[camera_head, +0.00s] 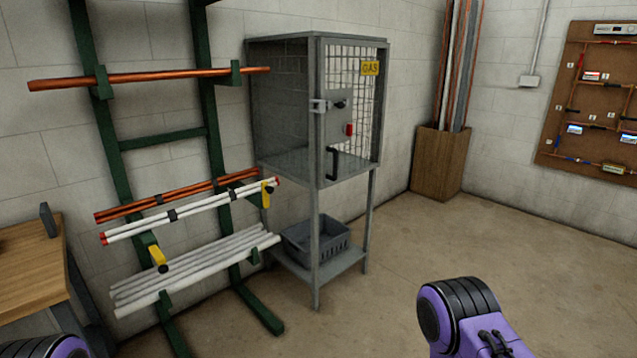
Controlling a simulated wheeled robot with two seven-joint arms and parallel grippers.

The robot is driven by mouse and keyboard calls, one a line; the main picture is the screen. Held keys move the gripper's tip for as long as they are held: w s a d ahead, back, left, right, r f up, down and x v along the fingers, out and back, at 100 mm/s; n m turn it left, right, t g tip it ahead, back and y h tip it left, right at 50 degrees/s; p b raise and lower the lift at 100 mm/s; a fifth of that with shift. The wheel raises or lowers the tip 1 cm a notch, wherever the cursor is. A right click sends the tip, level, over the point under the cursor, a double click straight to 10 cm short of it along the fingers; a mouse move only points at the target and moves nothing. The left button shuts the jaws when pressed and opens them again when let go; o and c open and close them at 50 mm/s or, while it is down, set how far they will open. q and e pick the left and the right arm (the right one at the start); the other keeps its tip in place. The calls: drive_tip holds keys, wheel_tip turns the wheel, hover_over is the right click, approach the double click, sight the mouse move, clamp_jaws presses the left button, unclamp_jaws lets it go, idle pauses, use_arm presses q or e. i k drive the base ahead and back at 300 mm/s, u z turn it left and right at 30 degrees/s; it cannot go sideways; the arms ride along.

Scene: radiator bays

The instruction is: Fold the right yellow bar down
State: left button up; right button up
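The right yellow bar (266,194) is a short yellow piece at the right end of the rack's middle tier, by the end of the white pipes (190,213). It looks roughly upright. A dark spot shows near its top, and its pivot is too small to make out. A second yellow bar (157,256) is at the left, lower on the rack, and looks tilted, with a dark lower end. Neither gripper is in view. Only purple and black parts of my arms show, at the bottom left corner and bottom right, well away from the bars.
The green rack (205,95) stands against the block wall. A grey mesh gas cabinet (345,110) stands close to the rack's right, with a grey crate (318,240) below. A wooden bench (25,265) is at left. The floor at right is clear.

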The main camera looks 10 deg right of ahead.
sight(265, 190)
drive_tip(key=i, duration=0.95)
drive_tip(key=u, duration=0.5)
